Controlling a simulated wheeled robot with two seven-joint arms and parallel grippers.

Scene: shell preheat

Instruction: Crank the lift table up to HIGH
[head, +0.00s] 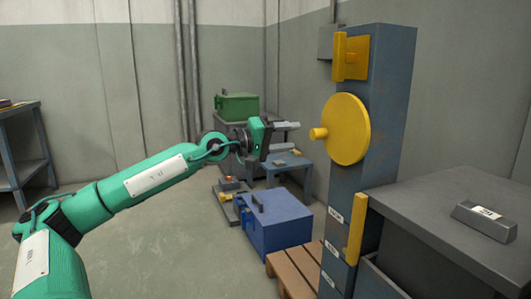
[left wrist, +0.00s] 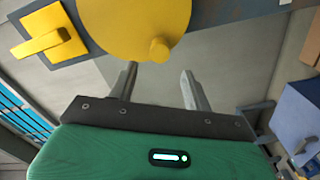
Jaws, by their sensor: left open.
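A yellow crank wheel (head: 347,129) with a knob (head: 318,134) on its left side is mounted on a blue-grey column (head: 382,110). A yellow pointer (head: 356,228) sits low on the column beside the grey lift table top (head: 450,220), near small labels (head: 333,217) too small to read. My left gripper (head: 293,138) is open and empty, to the left of the knob and apart from it. In the left wrist view the wheel (left wrist: 130,22) and its knob (left wrist: 159,50) show just beyond the open fingers (left wrist: 158,85). My right gripper is not in view.
A metal bar (head: 485,220) with a label lies on the lift table top. A yellow bracket (head: 350,57) is high on the column. A blue box (head: 277,222), a wooden pallet (head: 292,272) and a green box (head: 237,106) stand behind. Open floor lies at left.

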